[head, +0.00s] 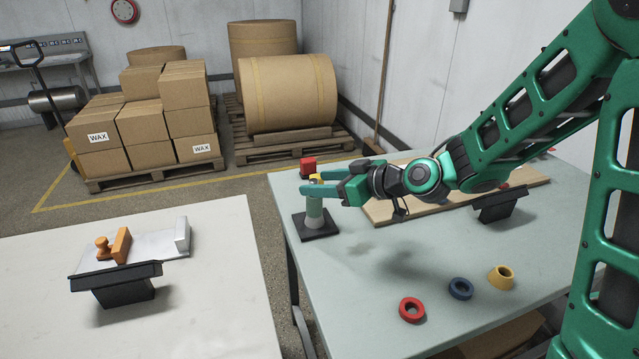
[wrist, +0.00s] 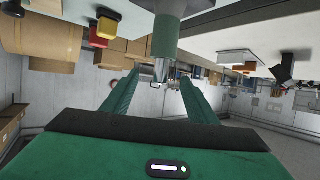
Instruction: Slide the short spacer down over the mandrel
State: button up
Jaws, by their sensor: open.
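The mandrel stands upright on a black square base (head: 315,224) at the left end of the right-hand table. In the upside-down wrist view, its narrow metal tip (wrist: 160,70) points down from a green cylindrical section (wrist: 166,38), with a wider grey section beyond. The green section looks like a sleeve around the mandrel, but I cannot tell for certain that it is the short spacer. My gripper (head: 318,190) is open at the mandrel's upper part. In the wrist view its fingers (wrist: 160,90) are spread on either side of the tip, with gaps.
A red ring (head: 412,310), a blue ring (head: 461,289) and a taller yellow ring (head: 502,278) lie on the table's front right. A red block (head: 308,164) is just behind the mandrel. A wooden board (head: 390,211) and black stand (head: 500,207) are to the right.

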jog(key=v, duration=1)
jog(key=shift+d+f, duration=0.15)
jog(key=s+d+f+m+g+h, duration=0.1)
jog(key=s+d+f+m+h, duration=0.2)
jog(key=d, duration=0.4)
jog(key=s+d+f+m+g+h, duration=0.2)
jog(key=s+d, duration=0.3)
jog(key=d, duration=0.2)
jog(key=s+d+f+m+g+h, duration=0.1)
jog(key=s+d+f+m+h, duration=0.1)
jog(key=s+d+h, duration=0.3)
jog(key=s+d+m+g, duration=0.2)
jog(key=s+d+m, duration=0.2)
jog(key=s, duration=0.4)
jog(key=s+d+r+m+g, duration=0.1)
jog(key=s+d+m+g, duration=0.1)
jog(key=s+d+m, duration=0.3)
jog(key=s+d, duration=0.2)
jog(key=s, duration=0.1)
jog(key=shift+d+g, duration=0.2)
jog(key=shift+g, duration=0.2)
jog(key=shift+w+r, duration=0.1)
